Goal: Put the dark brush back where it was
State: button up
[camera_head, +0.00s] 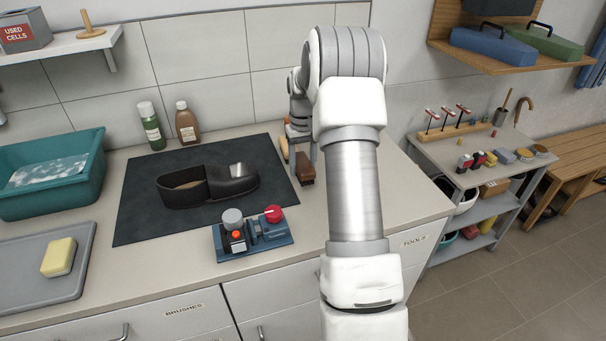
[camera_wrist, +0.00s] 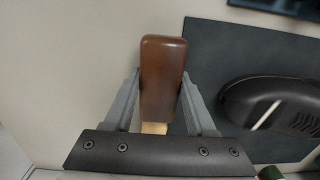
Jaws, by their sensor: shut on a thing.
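The dark brown brush (camera_head: 305,168) is at the right edge of the dark mat (camera_head: 140,221), on or just above the counter; I cannot tell if it touches. My gripper (camera_head: 302,150) points down over it. In the wrist view my gripper (camera_wrist: 161,78) has a finger on each side of the brush (camera_wrist: 163,60), shut on it, with its long rounded end sticking out past the fingers. A light wooden piece (camera_head: 284,149) shows just left of my gripper, and a pale wooden part (camera_wrist: 155,128) shows near the palm in the wrist view. The brush's underside is hidden.
A black shoe (camera_head: 232,184) lies on the mat, left of my gripper. A blue device with a red knob (camera_head: 250,240) stands at the front. Green (camera_head: 151,128) and brown (camera_head: 187,125) bottles stand behind. Free counter lies right of the mat, partly behind my arm.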

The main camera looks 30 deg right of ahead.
jog(key=shift+f, duration=1.7)
jog(key=shift+f, duration=0.2)
jog(key=o, duration=1.3)
jog(key=shift+r, duration=0.15)
